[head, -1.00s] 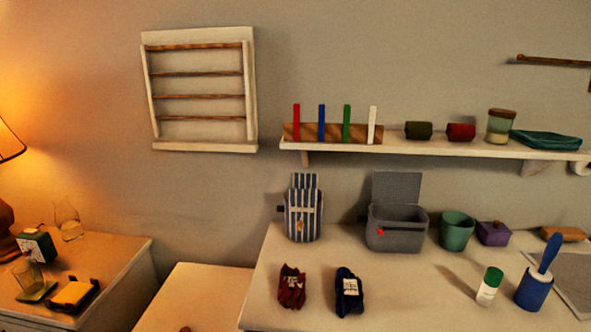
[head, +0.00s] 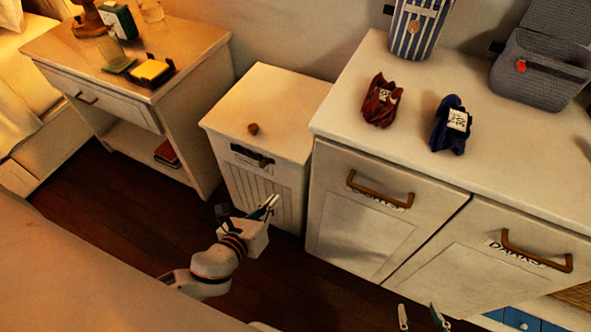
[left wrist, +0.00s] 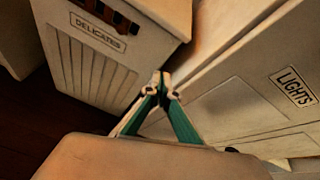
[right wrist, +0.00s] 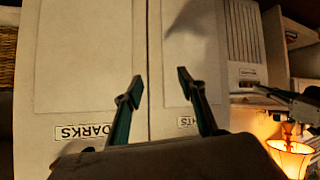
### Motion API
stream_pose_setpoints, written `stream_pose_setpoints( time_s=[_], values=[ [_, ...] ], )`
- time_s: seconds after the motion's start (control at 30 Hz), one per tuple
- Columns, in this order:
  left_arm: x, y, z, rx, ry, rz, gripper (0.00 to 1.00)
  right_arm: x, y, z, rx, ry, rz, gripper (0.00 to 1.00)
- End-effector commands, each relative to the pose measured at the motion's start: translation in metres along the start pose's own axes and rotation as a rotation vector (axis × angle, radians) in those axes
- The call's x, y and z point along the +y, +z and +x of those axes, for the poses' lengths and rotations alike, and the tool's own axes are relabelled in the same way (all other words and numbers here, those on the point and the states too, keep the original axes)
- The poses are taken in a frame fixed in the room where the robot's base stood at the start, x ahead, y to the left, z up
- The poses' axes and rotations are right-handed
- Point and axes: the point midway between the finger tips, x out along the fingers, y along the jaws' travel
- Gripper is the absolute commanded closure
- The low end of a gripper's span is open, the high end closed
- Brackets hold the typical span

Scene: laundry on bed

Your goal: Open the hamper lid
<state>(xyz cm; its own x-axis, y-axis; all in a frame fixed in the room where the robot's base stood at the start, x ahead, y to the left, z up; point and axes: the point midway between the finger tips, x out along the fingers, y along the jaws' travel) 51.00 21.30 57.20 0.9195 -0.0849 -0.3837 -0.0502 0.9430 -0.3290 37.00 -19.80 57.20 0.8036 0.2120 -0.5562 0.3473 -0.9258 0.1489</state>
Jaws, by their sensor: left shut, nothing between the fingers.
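The white hamper (head: 265,185) stands between the nightstand and the cabinet. Its flat lid (head: 285,100) lies shut on top, with a small round brown knob (head: 253,129) near the front edge. The hamper's slatted front (left wrist: 90,65) carries a DELICATES label in the left wrist view. My left gripper (head: 272,203) is shut and empty, in front of the hamper and below lid height; its closed fingertips (left wrist: 162,76) also show in the left wrist view. My right gripper (head: 421,318) is open and empty in front of the cabinet; its spread fingers (right wrist: 160,85) frame the cabinet doors.
The cabinet (head: 355,225), with brown handles, stands right of the hamper. A red bundle (head: 381,101) and a blue bundle (head: 451,125) lie on its top. The nightstand (head: 185,60) is at left. A pale surface (head: 90,275) fills the lower left; dark floor shows between.

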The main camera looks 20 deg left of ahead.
Motion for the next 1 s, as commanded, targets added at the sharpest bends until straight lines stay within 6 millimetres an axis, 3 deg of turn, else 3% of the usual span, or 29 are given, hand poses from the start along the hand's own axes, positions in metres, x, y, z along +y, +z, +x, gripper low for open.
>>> stream_pose_setpoints(
  time_s=[0.03,0.23,0.47,0.7,0.87,0.93,1.0],
  values=[
    [0.005,-0.010,0.006,-0.003,0.001,0.110,1.00,-0.004,0.013,0.002,-0.020,-0.008,0.002,0.60],
    [0.004,0.001,0.017,-0.054,0.002,0.352,1.00,-0.004,0.013,0.003,-0.018,-0.008,-0.002,0.60],
    [0.003,0.005,0.041,-0.059,0.003,0.364,1.00,-0.005,0.013,0.004,-0.017,-0.011,0.000,0.60],
    [0.004,0.004,0.087,-0.054,0.004,0.360,1.00,-0.014,0.015,0.007,-0.011,-0.025,0.021,0.60],
    [0.004,0.005,0.116,-0.054,0.003,0.359,1.00,-0.021,0.003,0.009,0.022,-0.038,0.047,0.60],
    [-0.002,0.021,0.112,-0.062,0.001,0.360,1.00,-0.019,-0.016,0.008,0.054,-0.034,0.049,0.60],
    [-0.006,0.031,0.107,-0.064,0.000,0.359,1.00,-0.016,-0.021,0.008,0.063,-0.029,0.045,0.60]
  ],
)
